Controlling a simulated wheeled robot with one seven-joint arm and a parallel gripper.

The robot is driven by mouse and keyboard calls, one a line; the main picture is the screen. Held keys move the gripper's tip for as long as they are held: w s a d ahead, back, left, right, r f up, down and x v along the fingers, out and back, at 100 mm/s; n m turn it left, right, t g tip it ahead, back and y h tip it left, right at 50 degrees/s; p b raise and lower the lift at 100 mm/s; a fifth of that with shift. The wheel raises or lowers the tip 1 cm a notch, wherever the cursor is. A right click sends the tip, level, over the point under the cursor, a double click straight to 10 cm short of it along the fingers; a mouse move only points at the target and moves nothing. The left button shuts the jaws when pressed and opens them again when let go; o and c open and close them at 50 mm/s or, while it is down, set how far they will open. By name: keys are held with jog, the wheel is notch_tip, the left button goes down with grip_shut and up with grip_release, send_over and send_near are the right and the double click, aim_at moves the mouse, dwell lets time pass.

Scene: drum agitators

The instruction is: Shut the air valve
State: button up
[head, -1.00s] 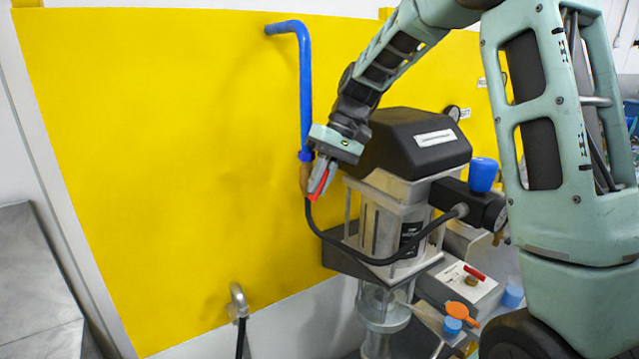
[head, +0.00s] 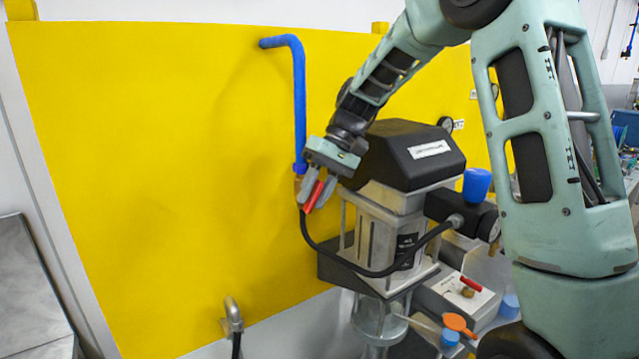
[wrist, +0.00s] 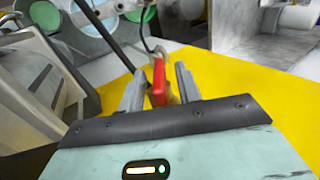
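The air valve's red lever (head: 313,197) is at the lower end of the blue pipe (head: 299,105) on the yellow wall panel. In the head view it slants down to the left. My gripper (head: 314,196) reaches down to it, with one finger on each side of the lever. In the wrist view the red lever (wrist: 158,82) stands between the two fingertips of my gripper (wrist: 160,82), with a visible gap on both sides. The gripper looks open around it. The valve body is mostly hidden behind the fingers.
A black-topped agitator unit (head: 412,153) stands just right of my gripper. A black hose (head: 345,259) loops from near the valve to this unit. A grey control box (head: 462,290) with another red lever sits lower right. The yellow panel (head: 170,180) is clear to the left.

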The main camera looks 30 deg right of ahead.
jog(key=b+v, duration=0.3)
jog(key=v, duration=1.4)
jog(key=shift+d, duration=0.15)
jog(key=shift+r, duration=0.1)
